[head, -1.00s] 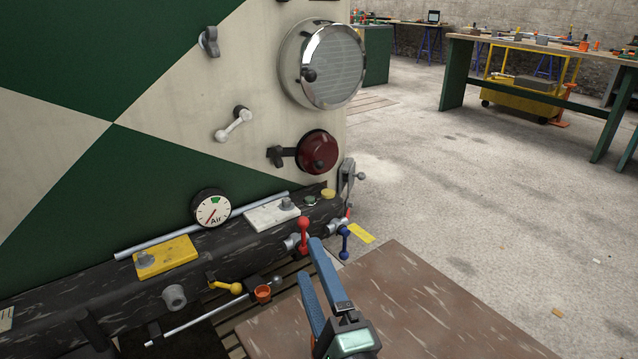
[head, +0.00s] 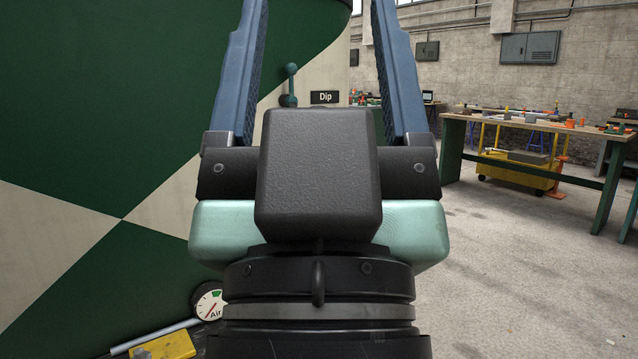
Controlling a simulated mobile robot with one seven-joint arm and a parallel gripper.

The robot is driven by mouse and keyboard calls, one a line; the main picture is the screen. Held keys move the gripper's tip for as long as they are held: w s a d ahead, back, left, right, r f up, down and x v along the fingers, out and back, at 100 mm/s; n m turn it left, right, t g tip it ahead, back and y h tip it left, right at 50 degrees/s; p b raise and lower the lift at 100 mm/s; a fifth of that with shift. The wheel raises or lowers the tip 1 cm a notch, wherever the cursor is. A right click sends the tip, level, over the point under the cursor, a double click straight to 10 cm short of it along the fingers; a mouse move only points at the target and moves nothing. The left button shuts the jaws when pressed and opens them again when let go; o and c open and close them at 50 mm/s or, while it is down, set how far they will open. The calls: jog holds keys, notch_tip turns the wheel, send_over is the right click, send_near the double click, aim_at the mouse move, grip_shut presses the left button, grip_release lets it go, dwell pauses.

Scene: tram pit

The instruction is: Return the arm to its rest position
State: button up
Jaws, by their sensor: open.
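My gripper (head: 316,62) is large and close in the middle of the head view, in front of the tram front. Its two blue fingers point up and stand wide apart, with nothing seen between them. The fingertips run past the top edge of the picture. The black and mint-green wrist hides much of the tram front, including the lamps and the levers low down.
The green and cream tram front (head: 90,130) fills the left. An air gauge (head: 209,303) and a yellow plate (head: 163,346) show low down. A "Dip" lever (head: 290,85) is behind the fingers. Workbenches (head: 545,125) and a yellow trolley (head: 515,172) stand at the right, beyond open floor.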

notch_tip(320, 180, up, 25)
jog(key=p, duration=2.3)
jog(key=shift+r, duration=0.15)
